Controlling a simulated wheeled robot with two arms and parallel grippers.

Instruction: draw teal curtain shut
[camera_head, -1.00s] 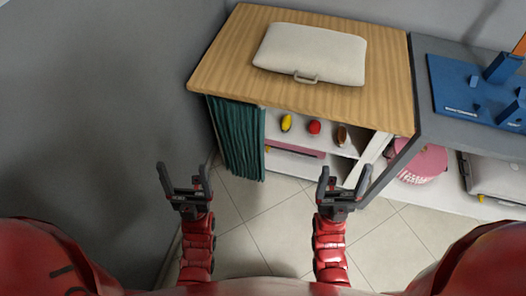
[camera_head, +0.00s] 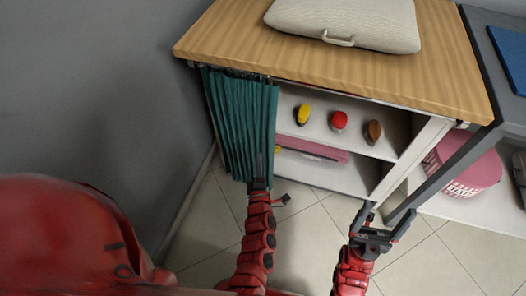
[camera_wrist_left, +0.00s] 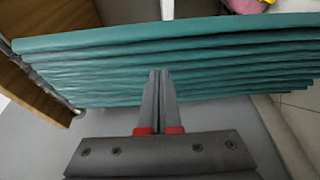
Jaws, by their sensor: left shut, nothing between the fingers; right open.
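The teal curtain (camera_head: 238,115) hangs bunched at the left end of the cabinet opening, under the wooden top. The rest of the opening is uncovered. My left gripper (camera_head: 259,165) is in front of the curtain's lower right part. In the left wrist view the curtain's folds (camera_wrist_left: 200,55) fill the upper picture, and the left gripper's closed fingertips (camera_wrist_left: 159,75) overlap the folds with no cloth seen between them. Whether they touch the cloth is unclear. My right gripper (camera_head: 383,222) is open and empty, in front of the cabinet's right end.
Shelves inside hold a yellow item (camera_head: 303,113), a red item (camera_head: 339,120), a brown item (camera_head: 373,131) and a pink box (camera_head: 315,149). A beige case (camera_head: 350,20) lies on the wooden top (camera_head: 230,42). A pink basket (camera_head: 466,165) stands right. A grey wall (camera_head: 90,90) bounds the left.

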